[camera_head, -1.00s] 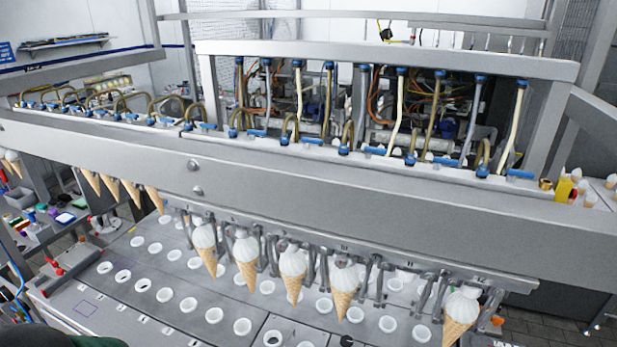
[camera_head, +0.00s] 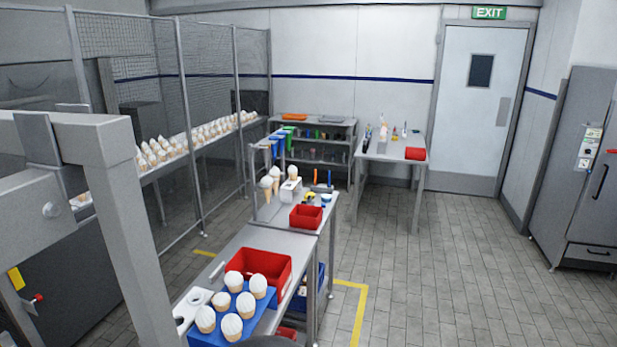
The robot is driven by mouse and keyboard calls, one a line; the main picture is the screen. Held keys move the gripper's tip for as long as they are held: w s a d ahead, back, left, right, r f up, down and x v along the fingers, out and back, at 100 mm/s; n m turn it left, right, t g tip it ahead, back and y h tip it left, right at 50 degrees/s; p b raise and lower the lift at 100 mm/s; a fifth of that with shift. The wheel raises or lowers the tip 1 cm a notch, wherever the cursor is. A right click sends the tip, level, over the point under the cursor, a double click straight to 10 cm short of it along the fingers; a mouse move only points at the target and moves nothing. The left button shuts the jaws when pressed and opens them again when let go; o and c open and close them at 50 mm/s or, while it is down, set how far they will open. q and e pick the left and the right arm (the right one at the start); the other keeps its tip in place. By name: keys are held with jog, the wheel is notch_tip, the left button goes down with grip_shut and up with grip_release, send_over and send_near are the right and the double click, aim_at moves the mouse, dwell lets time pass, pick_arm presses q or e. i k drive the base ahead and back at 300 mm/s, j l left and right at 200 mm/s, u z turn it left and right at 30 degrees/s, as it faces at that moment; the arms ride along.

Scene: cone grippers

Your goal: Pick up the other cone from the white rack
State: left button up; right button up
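A small white rack (camera_head: 289,192) stands on the metal table at mid-distance. A cone with a white top (camera_head: 293,173) sits at the rack. Two more white-topped cones (camera_head: 267,184) are just left of the rack; I cannot tell what holds them. A white holder with round openings (camera_head: 184,319) lies on the nearer table, beside a blue tray (camera_head: 207,338) bearing several cones with white tops (camera_head: 232,327). Neither of my grippers is in view.
A red bin (camera_head: 288,262) stands behind the blue tray. Rows of cones (camera_head: 190,139) stand behind a mesh fence at left. A large grey frame (camera_head: 125,230) blocks the near left. The tiled floor (camera_head: 440,270) at right is clear.

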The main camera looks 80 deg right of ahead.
aim_at(292, 172)
jog(key=z, duration=2.55)
jog(key=i+l+z, duration=0.1)
jog(key=i+l, duration=0.25)
jog(key=l, duration=0.25)
jog(key=i+l+z, duration=0.15)
jog(key=i+l, duration=0.2)
jog(key=i, duration=0.5)
jog(key=i+l+z, duration=0.15)
jog(key=i, duration=0.7)
jog(key=i+l+z, duration=0.2)
jog(key=i, duration=0.7)
jog(key=i+u, duration=0.1)
jog(key=i, duration=0.45)
jog(key=i+l+u, duration=0.1)
jog(key=i, duration=0.5)
jog(key=i+l+u, duration=0.1)
jog(key=i, duration=0.45)
